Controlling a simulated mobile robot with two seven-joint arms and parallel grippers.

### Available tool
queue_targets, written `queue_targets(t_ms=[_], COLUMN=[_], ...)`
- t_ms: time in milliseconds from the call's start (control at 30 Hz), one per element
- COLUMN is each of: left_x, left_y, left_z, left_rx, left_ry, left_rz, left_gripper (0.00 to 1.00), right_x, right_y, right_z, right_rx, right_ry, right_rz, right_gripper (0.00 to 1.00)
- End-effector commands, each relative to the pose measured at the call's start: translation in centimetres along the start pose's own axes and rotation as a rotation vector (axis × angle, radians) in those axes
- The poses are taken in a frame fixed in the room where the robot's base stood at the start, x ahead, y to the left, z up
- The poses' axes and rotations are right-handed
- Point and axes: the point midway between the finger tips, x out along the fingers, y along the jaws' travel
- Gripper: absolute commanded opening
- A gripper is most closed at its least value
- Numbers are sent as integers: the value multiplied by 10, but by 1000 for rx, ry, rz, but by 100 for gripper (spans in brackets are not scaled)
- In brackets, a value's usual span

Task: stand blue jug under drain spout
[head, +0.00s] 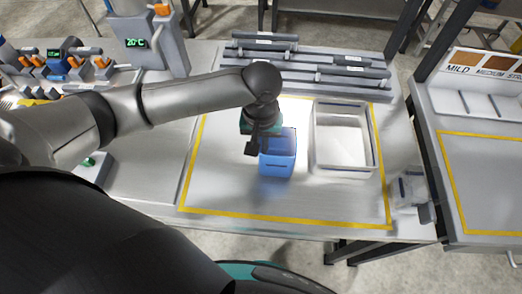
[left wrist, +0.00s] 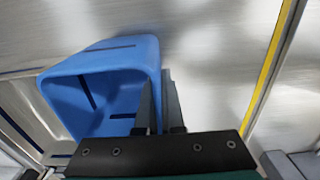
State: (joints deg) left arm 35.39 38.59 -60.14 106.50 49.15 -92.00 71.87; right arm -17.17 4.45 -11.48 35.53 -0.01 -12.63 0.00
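The blue jug (head: 277,160) is an open-topped, box-like vessel near the middle of the yellow-outlined work area. My left gripper (head: 254,145) is at its left side in the head view. In the left wrist view the jug (left wrist: 105,90) shows its open mouth, and my left gripper's fingers (left wrist: 160,108) sit close together, one on each side of its wall, shut on it. I cannot tell whether its base touches the table. I cannot make out which fitting is the drain spout. My right gripper is in neither view.
A white open tray (head: 318,160) stands just right of the jug. Grey rails (head: 300,68) run along the back. A grey tower (head: 150,50) reads 20°C at the back left, beside orange-topped taps (head: 100,66).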

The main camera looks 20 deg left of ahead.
Motion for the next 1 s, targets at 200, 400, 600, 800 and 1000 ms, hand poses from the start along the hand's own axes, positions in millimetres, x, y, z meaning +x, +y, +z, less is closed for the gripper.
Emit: queue_targets(t_ms=[200, 400, 600, 800, 1000], left_x=[16, 17, 19, 19, 18], left_y=[0, 0, 0, 0, 0], left_z=[0, 0, 0, 0, 0], left_rx=[1, 0, 0, 0, 0], left_ry=[1, 1, 1, 1, 1], left_rz=[0, 0, 1, 0, 0], left_gripper=[0, 0, 18, 35, 35], right_x=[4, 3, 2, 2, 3], right_y=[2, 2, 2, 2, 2], right_z=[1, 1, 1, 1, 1], right_rx=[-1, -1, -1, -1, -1], right_ry=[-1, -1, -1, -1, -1], right_rz=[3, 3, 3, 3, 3], right_gripper=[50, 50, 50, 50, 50])
